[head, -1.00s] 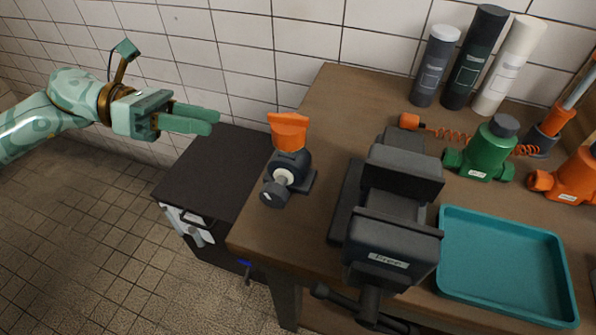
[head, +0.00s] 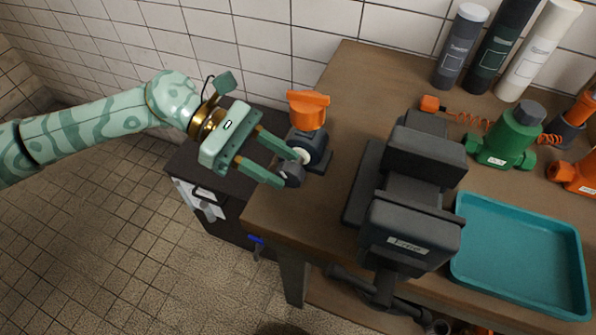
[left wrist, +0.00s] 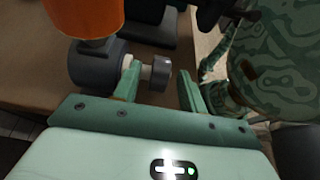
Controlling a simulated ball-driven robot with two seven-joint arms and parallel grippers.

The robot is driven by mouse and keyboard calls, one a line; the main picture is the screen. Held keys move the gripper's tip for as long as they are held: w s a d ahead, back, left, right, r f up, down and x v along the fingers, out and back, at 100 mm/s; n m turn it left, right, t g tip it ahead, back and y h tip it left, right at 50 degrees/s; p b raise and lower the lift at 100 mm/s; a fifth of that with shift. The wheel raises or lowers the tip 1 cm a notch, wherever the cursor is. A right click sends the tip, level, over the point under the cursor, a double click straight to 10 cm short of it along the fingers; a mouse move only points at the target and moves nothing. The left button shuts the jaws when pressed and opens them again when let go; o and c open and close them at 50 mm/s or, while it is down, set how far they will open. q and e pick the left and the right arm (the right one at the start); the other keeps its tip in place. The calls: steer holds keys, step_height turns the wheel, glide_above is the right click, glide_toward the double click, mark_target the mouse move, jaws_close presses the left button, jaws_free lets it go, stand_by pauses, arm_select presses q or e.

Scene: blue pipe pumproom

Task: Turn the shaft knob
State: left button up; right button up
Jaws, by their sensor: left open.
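The shaft knob (head: 293,178) is a small dark grey cylinder on a pale shaft. It sticks out of the dark grey body (head: 316,150) of a small unit with an orange handle (head: 309,108) on top, at the bench's left edge. My left gripper (head: 289,170) is open at the knob, its fingers partly covering it in the head view. In the left wrist view the knob (left wrist: 160,72) shows between and just beyond the two green fingers (left wrist: 158,85), nearer the left one. Contact cannot be told. My right gripper is not in view.
A large dark vise (head: 410,230) stands right of the unit on the wooden bench (head: 345,85). A teal tray (head: 520,255), a green fitting (head: 508,140) and several bottles (head: 460,50) are farther right. A dark low cabinet (head: 205,165) stands left of the bench.

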mark_target(303, 176)
arm_select(q)
steer(key=x, duration=0.4)
steer(key=shift+d, duration=0.15)
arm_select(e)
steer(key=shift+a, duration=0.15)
arm_select(q)
jaws_close()
steer(key=h+b, duration=0.1)
steer(key=b, duration=0.2)
steer(key=f+h+b, duration=0.1)
steer(key=b, duration=0.2)
steer(key=shift+w+g+h+b, duration=0.1)
steer(key=shift+g+h+b, duration=0.2)
steer(key=shift+g+h, duration=0.1)
steer(key=shift+r+h+b, duration=0.3)
steer(key=shift+h+b, duration=0.3)
steer(key=shift+b, duration=0.25)
steer(key=shift+r+g, duration=0.2)
steer(key=shift+g, duration=0.1)
steer(key=shift+r, duration=0.2)
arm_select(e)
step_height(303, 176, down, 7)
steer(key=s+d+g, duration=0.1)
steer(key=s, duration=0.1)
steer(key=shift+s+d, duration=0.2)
arm_select(q)
jaws_free()
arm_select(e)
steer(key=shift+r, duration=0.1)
